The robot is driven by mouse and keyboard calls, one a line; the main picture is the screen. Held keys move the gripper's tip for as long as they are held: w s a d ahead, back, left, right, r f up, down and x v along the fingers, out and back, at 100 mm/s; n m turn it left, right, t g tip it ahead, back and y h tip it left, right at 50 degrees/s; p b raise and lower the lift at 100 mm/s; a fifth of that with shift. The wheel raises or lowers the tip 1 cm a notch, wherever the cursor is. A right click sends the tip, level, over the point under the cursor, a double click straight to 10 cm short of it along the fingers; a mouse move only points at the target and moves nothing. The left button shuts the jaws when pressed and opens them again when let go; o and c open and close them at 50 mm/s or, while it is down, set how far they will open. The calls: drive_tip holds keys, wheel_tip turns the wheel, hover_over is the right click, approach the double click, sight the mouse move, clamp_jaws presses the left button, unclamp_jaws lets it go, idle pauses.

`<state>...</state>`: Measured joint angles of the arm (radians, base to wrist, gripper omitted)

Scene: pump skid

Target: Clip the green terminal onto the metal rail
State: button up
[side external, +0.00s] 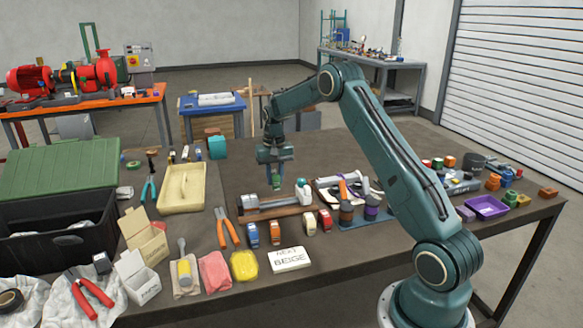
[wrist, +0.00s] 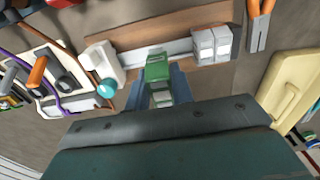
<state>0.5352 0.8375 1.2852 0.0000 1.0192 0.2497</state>
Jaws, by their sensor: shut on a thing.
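My gripper (side external: 277,182) is shut on the green terminal (wrist: 157,68), which sits between its two fingers in the wrist view. In the side view the green terminal (side external: 276,179) shows small below the gripper body. The metal rail (wrist: 180,48) runs along a brown wooden board (wrist: 165,28). In the side view the rail (side external: 272,203) lies on the table in front of and below the gripper. The terminal appears apart from the rail, held above it, though the exact gap cannot be told. In the wrist view the terminal covers part of the rail.
Grey-white blocks (wrist: 210,45) sit on one end of the rail. A white piece with a teal knob (wrist: 103,68) is at the other end. Orange-handled pliers (side external: 226,228), coloured blocks (side external: 253,235) and a "NEXT BEIGE" card (side external: 290,259) lie nearby. A cream tray (side external: 183,208) stands left.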

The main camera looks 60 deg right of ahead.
drive_tip(key=shift+f, duration=0.2)
hover_over(276, 204)
drive_tip(key=shift+a+f, duration=0.15)
drive_tip(key=shift+f, duration=2.4)
drive_tip(key=shift+f, duration=1.15)
idle(0.8)
drive_tip(key=o, duration=1.1)
drive_tip(key=shift+c, duration=0.2)
drive_tip(key=shift+r, duration=0.15)
wheel_tip(276, 204, up, 14)
drive_tip(key=shift+f, duration=0.2)
